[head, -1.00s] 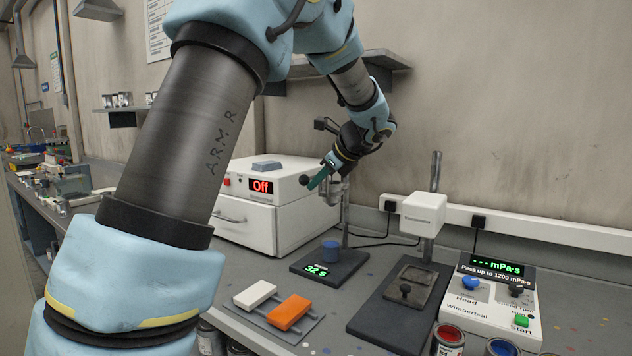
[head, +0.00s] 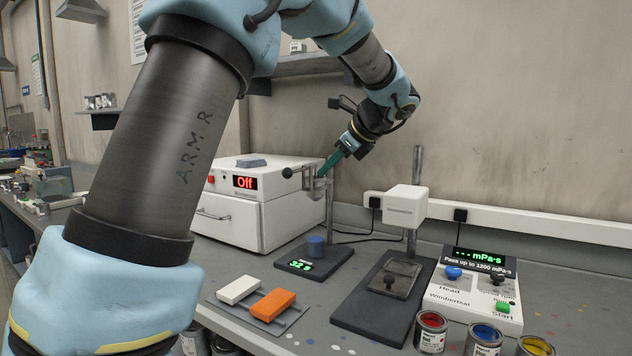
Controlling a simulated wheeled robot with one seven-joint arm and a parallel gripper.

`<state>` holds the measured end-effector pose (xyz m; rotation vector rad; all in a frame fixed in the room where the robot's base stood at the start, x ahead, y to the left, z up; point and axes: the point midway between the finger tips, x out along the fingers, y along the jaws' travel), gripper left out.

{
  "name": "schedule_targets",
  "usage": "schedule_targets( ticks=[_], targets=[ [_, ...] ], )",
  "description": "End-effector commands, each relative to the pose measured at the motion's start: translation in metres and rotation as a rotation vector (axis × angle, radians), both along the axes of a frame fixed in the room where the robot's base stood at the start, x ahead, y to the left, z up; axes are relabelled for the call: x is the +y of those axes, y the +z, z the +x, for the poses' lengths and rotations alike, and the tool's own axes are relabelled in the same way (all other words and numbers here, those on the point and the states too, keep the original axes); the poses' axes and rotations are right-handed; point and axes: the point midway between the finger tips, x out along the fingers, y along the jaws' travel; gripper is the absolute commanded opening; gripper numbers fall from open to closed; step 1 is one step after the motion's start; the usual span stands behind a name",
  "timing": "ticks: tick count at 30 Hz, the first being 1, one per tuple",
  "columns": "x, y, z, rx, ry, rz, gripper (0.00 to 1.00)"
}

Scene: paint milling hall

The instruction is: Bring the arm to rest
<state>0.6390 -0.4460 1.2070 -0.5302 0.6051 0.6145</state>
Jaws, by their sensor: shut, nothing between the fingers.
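My gripper (head: 332,163) is at the end of my arm, in the middle of the head view. Its green fingers point down and left and look shut, with nothing seen in them. It hangs above the bench, in front of the right side of the white box with the red "Off" display (head: 245,182). The fingertips overlap a metal clamp stand (head: 327,205) in the picture; I cannot tell whether they touch it. My arm comes in from the left and covers much of that side.
White (head: 238,289) and orange (head: 272,305) blocks lie in front. A viscometer (head: 405,207) stands right, beside a control panel (head: 470,300). Open red (head: 431,322), blue (head: 485,335) and yellow (head: 536,346) paint cans stand at the front right.

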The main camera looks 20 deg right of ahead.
Motion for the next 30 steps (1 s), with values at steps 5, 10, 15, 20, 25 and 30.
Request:
schedule_targets(
  ticks=[5,10,15,20,25,30],
  targets=[
    [-0.004,0.006,-0.006,0.0,0.0,-0.002,0.0],
    [-0.004,0.007,-0.006,0.001,0.0,-0.001,0.0],
    [-0.002,0.004,-0.006,0.004,0.006,-0.005,0.0],
    [0.035,-0.027,-0.005,0.05,0.118,-0.105,0.0],
    [0.121,-0.1,-0.026,0.134,0.479,-0.395,0.0],
    [0.202,-0.169,-0.081,0.145,1.018,-0.744,0.0]
  ],
)
